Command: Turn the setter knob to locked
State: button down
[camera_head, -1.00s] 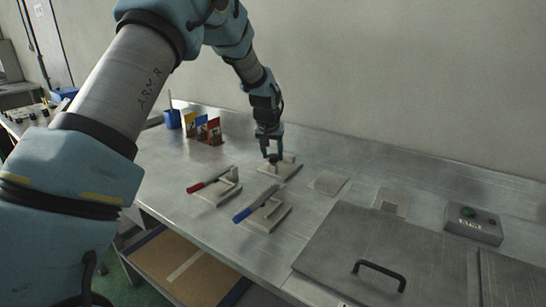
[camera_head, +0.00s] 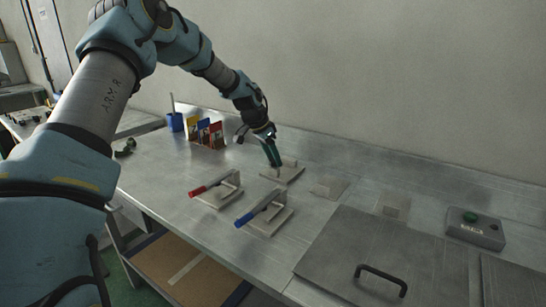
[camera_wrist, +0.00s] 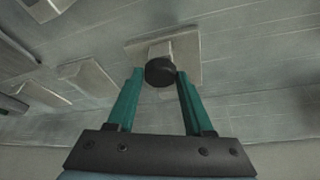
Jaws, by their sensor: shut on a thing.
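The setter knob (camera_wrist: 159,70) is a round black knob on a pale block, which stands on a square light plate (camera_wrist: 190,45) in the wrist view. The plate also shows in the head view (camera_head: 291,174) at the back of the bench, where the gripper hides the knob. My gripper (camera_head: 275,163) comes down on it from the upper left, tilted. In the wrist view, its two green fingers lie on either side of the knob, and my gripper (camera_wrist: 160,75) is shut on it. I see no readable lock mark.
Colored packets (camera_head: 205,132) and a blue cup (camera_head: 175,122) are behind left. Flat plates, a box with a green button (camera_head: 474,229) and a handled lid (camera_head: 370,255) lie to the right.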

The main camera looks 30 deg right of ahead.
jog(key=shift+f, duration=0.1)
dwell(0.5)
jog(key=shift+c, duration=1.5)
grip_release()
jog(key=b+v, duration=0.2)
jog(key=v, duration=0.9)
jog(key=shift+b, duration=0.4)
jog(key=shift+w, duration=0.1)
